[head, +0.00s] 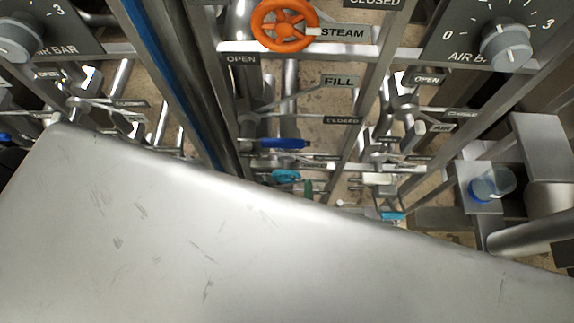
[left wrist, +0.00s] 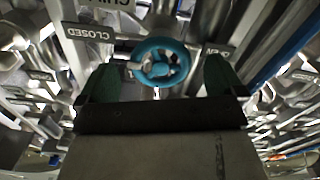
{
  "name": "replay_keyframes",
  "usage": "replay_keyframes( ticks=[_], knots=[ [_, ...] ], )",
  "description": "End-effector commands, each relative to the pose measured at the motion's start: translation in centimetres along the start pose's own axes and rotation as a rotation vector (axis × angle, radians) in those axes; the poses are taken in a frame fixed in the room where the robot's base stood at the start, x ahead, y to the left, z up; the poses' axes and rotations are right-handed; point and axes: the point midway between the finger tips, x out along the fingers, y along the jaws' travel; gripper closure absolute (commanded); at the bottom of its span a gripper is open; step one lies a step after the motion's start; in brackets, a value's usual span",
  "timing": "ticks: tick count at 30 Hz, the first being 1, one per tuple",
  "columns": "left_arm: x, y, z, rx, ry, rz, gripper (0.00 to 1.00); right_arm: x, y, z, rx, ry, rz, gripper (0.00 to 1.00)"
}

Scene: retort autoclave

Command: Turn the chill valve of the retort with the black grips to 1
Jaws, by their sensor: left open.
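In the left wrist view a teal handwheel (left wrist: 160,62) sits between the two dark green fingertips of my left gripper (left wrist: 162,80). The gripper is open, one finger on each side of the wheel. I cannot tell whether either finger touches it. An upside-down CLOSED plate (left wrist: 88,33) is beside the wheel, and part of an upside-down plate that seems to read CHILL (left wrist: 110,4) is at the top edge. In the head view a teal wheel (head: 286,176) shows low in the middle, with a green fingertip beside it. The black grips cannot be made out.
The lower half of the head view is blocked. Above are an orange STEAM wheel (head: 285,25), a blue handle (head: 280,143) below the FILL plate (head: 338,81), and an air dial knob (head: 507,47). Another teal handle (head: 392,215) is at right. Pipes and posts crowd the space.

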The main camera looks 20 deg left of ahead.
Motion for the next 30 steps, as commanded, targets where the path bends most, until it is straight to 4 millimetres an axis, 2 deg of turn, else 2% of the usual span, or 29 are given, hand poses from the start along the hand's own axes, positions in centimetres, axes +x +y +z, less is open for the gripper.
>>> replay_keyframes(
  ticks=[3,9,21,30],
  knots=[
    [2.4,0.0,-0.1,0.002,0.003,0.002,0.03,-0.3,0.0,0.0,0.0,0.0,0.0,0.4],
    [4.8,0.0,0.0,0.002,0.0,0.001,0.03,-0.5,0.0,-0.1,0.0,0.0,0.0,0.4],
    [5.4,0.0,0.1,0.002,-0.001,0.001,0.04,-0.5,0.0,-0.1,0.0,0.0,0.0,0.4],
    [5.4,0.0,0.1,0.002,-0.001,0.001,0.5,-0.5,0.0,-0.1,0.0,0.0,0.0,0.4]
  ],
)
